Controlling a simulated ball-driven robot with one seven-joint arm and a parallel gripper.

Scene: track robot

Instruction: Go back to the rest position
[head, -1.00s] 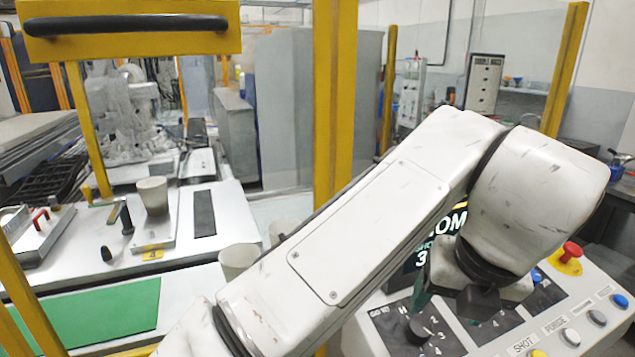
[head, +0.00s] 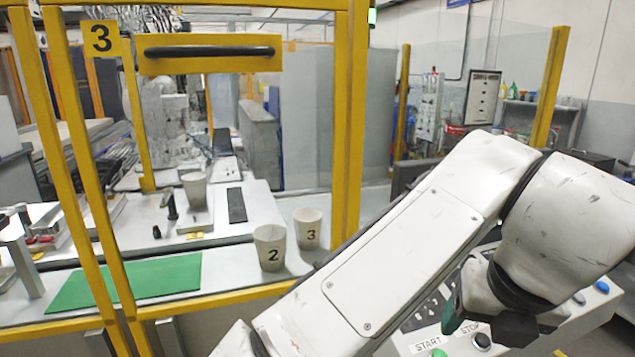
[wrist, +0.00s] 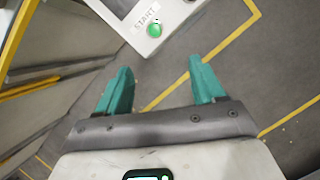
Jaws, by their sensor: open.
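My gripper shows in the wrist view (wrist: 160,88) with its two teal fingers wide apart and nothing between them. It points down over the grey floor (wrist: 215,120), near the corner of the control panel with the green START button (wrist: 155,31). In the head view my arm crosses the lower right, in front of the control panel (head: 408,342). The gripper fingers there are mostly hidden behind my wrist; a bit of teal shows.
Cups marked 2 (head: 270,248) and 3 (head: 308,229) stand on the ledge behind the yellow frame (head: 352,130). Another cup (head: 195,190) stands farther back. A green mat (head: 125,283) lies left. A yellow-framed door panel with a black handle (head: 210,52) hangs above.

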